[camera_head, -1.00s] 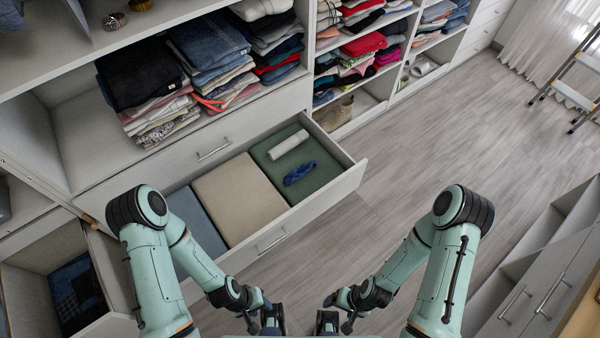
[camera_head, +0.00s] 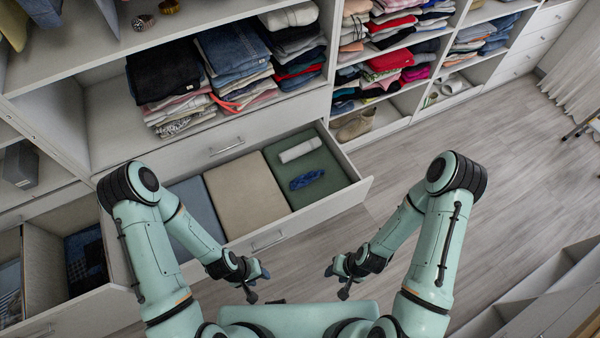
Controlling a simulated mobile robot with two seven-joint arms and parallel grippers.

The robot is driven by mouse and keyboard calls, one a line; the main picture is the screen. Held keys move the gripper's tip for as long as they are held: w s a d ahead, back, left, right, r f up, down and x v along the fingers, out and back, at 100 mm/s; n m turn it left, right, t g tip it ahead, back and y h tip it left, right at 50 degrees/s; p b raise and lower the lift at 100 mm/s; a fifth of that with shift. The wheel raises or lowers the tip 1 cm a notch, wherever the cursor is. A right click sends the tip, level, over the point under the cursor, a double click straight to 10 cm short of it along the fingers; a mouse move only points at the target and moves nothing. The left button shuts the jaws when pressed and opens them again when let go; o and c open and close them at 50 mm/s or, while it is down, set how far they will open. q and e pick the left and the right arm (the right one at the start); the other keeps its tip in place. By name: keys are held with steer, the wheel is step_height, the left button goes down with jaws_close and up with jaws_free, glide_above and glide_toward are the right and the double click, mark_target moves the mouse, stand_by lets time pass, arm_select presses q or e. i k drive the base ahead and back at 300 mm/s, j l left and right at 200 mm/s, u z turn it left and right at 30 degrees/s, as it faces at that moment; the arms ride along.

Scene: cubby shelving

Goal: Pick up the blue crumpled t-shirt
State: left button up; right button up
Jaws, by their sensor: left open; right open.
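The blue crumpled t-shirt (camera_head: 306,180) lies on the green section of an open drawer (camera_head: 330,216), beside a white rolled cloth (camera_head: 299,151). My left gripper (camera_head: 252,296) is below the drawer's front in the picture, apart from the t-shirt and empty. My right gripper (camera_head: 335,268) is to the right of it, below the drawer's right corner, also apart from the t-shirt and empty. Both grippers are small and partly hidden by my own wrists.
The drawer also has a beige section (camera_head: 244,194) and a blue one. Shelves above hold folded jeans (camera_head: 231,52) and other clothes. Another open drawer (camera_head: 45,270) stands at lower left. A drawer unit (camera_head: 540,300) is at lower right. The wooden floor (camera_head: 480,170) on the right is clear.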

mark_target(302, 180)
steer(key=i+l+u, duration=0.1)
steer(key=l+u, duration=0.7)
steer(key=l, duration=0.15)
steer(key=l+u, duration=0.45)
steer(key=k+l+u, duration=0.15)
steer(key=l+u, duration=0.25)
steer(key=l, duration=0.15)
steer(key=l+u, duration=0.45)
steer(key=k+l+u, duration=0.2)
steer(key=l+u, duration=0.5)
steer(key=k+l+u, duration=0.15)
steer(key=l+u, duration=0.2)
steer(key=k+l+u, duration=0.15)
steer(key=l+u, duration=0.5)
steer(key=k+l+u, duration=0.15)
steer(key=l+u, duration=0.15)
steer(key=k+l+u, duration=0.15)
steer(key=l+u, duration=0.2)
steer(key=k+l+u, duration=0.2)
steer(key=u, duration=0.15)
steer(key=l, duration=0.1)
